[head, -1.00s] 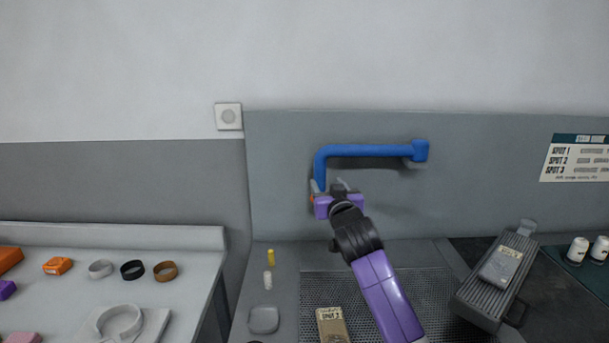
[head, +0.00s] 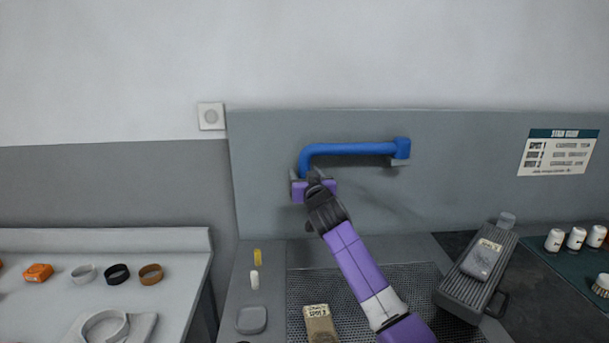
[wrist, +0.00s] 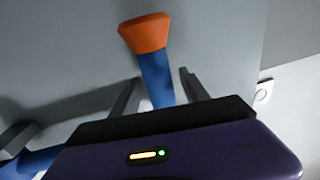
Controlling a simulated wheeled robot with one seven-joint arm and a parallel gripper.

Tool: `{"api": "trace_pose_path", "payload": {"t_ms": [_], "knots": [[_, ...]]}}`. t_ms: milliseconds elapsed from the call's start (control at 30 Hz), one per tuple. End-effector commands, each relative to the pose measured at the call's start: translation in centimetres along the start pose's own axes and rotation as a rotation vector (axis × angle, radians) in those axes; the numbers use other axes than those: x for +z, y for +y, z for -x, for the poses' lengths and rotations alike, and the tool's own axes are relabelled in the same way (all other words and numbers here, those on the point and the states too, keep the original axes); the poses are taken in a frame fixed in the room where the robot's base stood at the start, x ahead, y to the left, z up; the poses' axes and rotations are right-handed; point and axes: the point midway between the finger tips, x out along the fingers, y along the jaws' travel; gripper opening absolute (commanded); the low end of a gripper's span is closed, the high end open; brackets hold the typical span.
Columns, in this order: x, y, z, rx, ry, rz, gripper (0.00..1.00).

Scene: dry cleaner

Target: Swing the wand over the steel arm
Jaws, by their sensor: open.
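The blue wand (head: 350,149) is a bent tube on the grey back panel, with its pivot block (head: 402,148) at the right end. Its left end bends down behind my gripper (head: 314,182). In the wrist view the wand's blue tube (wrist: 156,78) with an orange tip (wrist: 145,33) stands between the two fingers of my gripper (wrist: 155,92). The fingers are open, one on each side of the tube, with gaps visible. In the head view the orange tip is hidden by my gripper. I cannot pick out the steel arm for certain.
Below is a perforated board (head: 400,285) with a tan box (head: 320,324) on it. A ribbed grey iron-like rest (head: 475,275) stands to the right. A white table (head: 100,240) with several rings is at left. The wall area above the wand is clear.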

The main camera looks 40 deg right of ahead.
Motion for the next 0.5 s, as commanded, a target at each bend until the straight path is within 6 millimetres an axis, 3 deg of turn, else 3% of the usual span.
{"api": "trace_pose_path", "payload": {"t_ms": [100,367,500], "knots": [[0.00,0.00,0.02,0.000,0.000,0.000,0.51],[0.01,0.00,0.03,0.000,0.000,0.000,0.00],[0.02,0.00,0.03,0.000,0.000,-0.001,0.00]]}}
